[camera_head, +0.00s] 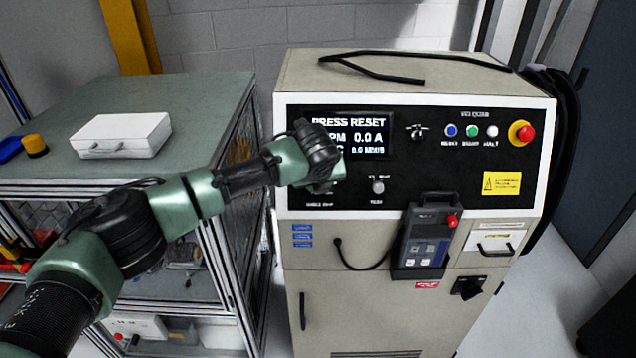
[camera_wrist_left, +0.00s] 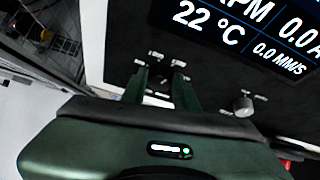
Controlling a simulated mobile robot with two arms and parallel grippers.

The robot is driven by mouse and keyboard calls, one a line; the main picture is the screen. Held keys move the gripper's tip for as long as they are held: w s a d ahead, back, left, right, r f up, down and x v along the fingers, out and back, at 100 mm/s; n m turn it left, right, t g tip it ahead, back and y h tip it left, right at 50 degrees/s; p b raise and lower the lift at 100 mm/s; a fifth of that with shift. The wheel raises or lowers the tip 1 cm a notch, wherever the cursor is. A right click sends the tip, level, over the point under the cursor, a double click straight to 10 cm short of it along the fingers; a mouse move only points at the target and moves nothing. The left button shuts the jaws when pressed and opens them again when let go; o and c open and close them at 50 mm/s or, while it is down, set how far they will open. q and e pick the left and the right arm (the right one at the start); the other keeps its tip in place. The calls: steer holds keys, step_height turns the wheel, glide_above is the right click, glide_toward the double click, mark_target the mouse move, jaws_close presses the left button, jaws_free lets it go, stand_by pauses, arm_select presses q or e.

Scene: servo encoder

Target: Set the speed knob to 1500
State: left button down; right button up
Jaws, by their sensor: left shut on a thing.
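The control panel (camera_head: 430,185) is the black front of a beige cabinet. My left gripper (camera_head: 328,186) is at its lower left, below the display (camera_head: 348,138). In the left wrist view the two green fingers (camera_wrist_left: 162,85) point at the panel, shut on a small dark knob (camera_wrist_left: 160,74) between them. Small white marks surround this knob; they are too small to read, so I cannot tell its setting. In the head view the gripper hides it. The display shows "PRESS RESET", and 22 °C shows in the wrist view. My right gripper is not in view.
A silver knob (camera_head: 378,186) sits just right of my gripper. Further right are blue (camera_head: 451,131), green (camera_head: 472,131) and white (camera_head: 492,131) buttons and a red emergency stop (camera_head: 522,133). A pendant (camera_head: 425,240) hangs below the panel. A bench (camera_head: 210,95) stands left.

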arm_select(q)
steer(key=shift+s+f+m, duration=0.1)
steer(key=shift+f+m, duration=0.1)
steer(key=shift+m, duration=0.1)
stand_by(0.4)
steer(key=c, duration=1.1)
jaws_free()
steer(key=shift+r, duration=0.1)
steer(key=shift+r, duration=0.2)
steer(key=b+v, duration=0.3)
steer(key=v, duration=0.4)
steer(key=shift+s+d+r, duration=0.1)
steer(key=shift+s, duration=0.1)
